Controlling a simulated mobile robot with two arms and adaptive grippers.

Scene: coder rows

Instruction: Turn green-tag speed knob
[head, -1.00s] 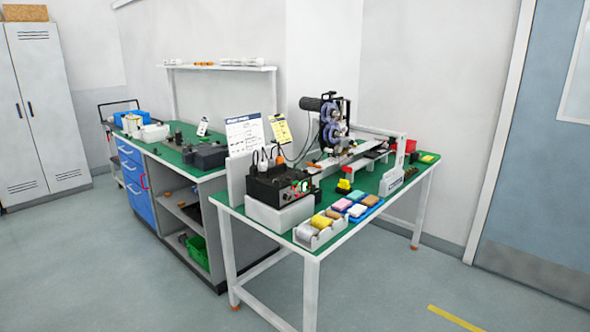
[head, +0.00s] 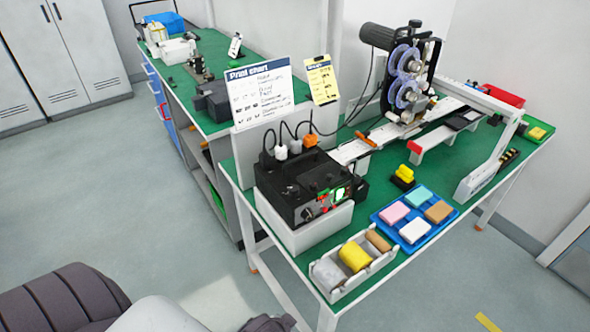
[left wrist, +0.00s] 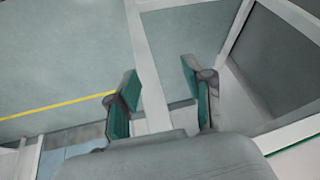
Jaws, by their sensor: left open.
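The black control box (head: 305,185) sits on a white block at the near left end of the green-topped bench. Its front has a small knob (head: 306,214), red parts and a bright green lit patch (head: 340,193). A small green mark shows by the red parts; which knob carries the green tag is too small to tell. In the left wrist view my left gripper (left wrist: 160,70) is open and empty, its green-padded fingers apart over floor and a white frame bar. The control box does not show there. My right gripper is not in view.
A white bin (head: 330,275) with rolls and a blue tray (head: 383,217) of coloured blocks lie right of the box. Cables rise behind it, before a print chart (head: 258,95). A reel machine (head: 408,75) stands further back.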

